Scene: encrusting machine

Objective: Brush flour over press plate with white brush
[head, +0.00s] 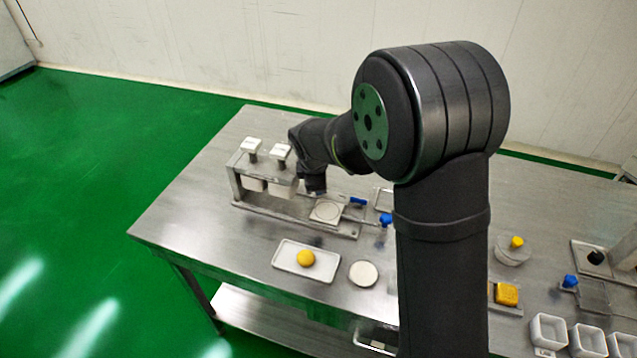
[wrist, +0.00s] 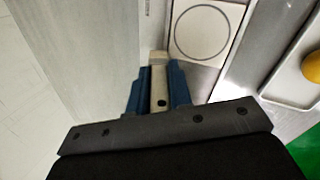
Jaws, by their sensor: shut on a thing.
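The press plate (head: 325,210) is a pale square with a round outline, at the right end of the machine's metal base in the head view. In the wrist view the press plate (wrist: 203,32) lies just beyond and right of my fingertips. My gripper (wrist: 157,85) has blue fingers shut on the white brush (wrist: 158,88). The brush's pale tip points forward, left of the plate; I cannot tell whether it touches anything. In the head view my gripper (head: 316,190) is beside the plate's back left edge, and the brush is hidden there.
The press frame (head: 236,186) with two white-topped plungers stands left of the plate. A white tray (head: 283,262) with a yellow ball (head: 306,258) and a round white dish (head: 363,273) lie in front. A blue-knobbed part (head: 385,220) is close on the right. The front left table is clear.

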